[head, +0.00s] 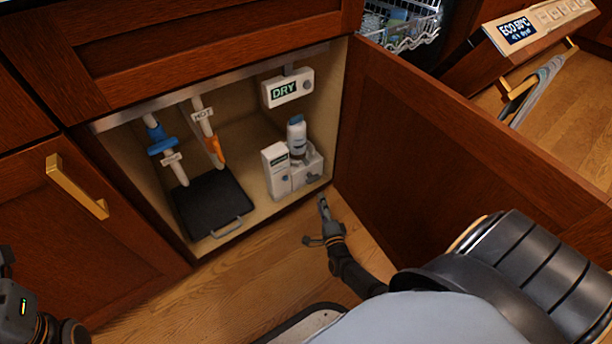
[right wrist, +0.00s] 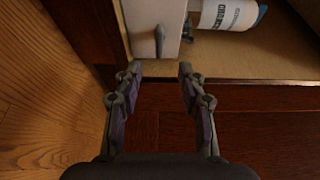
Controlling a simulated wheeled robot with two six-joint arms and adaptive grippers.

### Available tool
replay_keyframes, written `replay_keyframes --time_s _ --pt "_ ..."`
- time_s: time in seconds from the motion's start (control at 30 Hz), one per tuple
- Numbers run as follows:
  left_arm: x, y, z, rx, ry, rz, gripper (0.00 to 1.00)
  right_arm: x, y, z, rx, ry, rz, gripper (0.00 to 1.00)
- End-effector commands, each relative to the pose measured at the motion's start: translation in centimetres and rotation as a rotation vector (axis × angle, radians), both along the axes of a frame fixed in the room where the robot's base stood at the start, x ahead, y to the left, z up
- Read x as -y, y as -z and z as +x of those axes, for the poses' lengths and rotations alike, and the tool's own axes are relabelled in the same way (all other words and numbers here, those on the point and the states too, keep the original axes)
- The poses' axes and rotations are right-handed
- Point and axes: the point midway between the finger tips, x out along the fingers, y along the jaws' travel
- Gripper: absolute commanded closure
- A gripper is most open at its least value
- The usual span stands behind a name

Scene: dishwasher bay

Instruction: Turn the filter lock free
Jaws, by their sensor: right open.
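Inside the open cabinet under the counter, a white box (head: 276,165) stands at the right on the cabinet floor. A grey lever (right wrist: 159,42) sticks out of a white housing (right wrist: 147,12) in the right wrist view; I cannot tell for certain that it is the filter lock. My right gripper (head: 316,222) is open and empty, low in front of the cabinet's right side. In the right wrist view its fingers (right wrist: 159,70) are apart, with the lever just beyond the gap. Part of my left arm (head: 20,310) shows at the lower left; its jaw state is unclear.
A white bottle (head: 297,134) with a blue cap stands beside the box. A DRY panel (head: 288,88), blue valve (head: 161,146), orange valve (head: 216,150) and black tray (head: 213,204) are inside too. The open door (head: 450,140) bounds the right side.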

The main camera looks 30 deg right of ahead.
Motion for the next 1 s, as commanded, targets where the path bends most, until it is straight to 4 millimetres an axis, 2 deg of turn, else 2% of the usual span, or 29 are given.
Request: replay_keyframes --time_s 0.3,0.5,0.63,0.87,1.0 --pt "0.3 3.2 0.3 -0.010 -0.009 0.013 0.58 1.9 0.4 6.1 0.003 -0.001 -0.003 0.60" --pt "0.5 4.4 0.4 -0.015 -0.015 0.023 0.58 2.9 0.3 8.8 0.000 -0.002 -0.004 0.60" --pt "0.5 4.5 0.4 -0.016 -0.017 0.025 0.58 3.1 0.1 9.5 0.000 -0.002 -0.004 0.60" --pt "0.5 4.4 0.4 -0.016 -0.017 0.025 0.58 3.1 0.0 9.6 -0.001 -0.002 -0.004 0.60" --pt "0.5 4.4 0.4 -0.016 -0.017 0.025 0.58 3.1 0.0 9.6 -0.001 -0.002 -0.004 0.77"
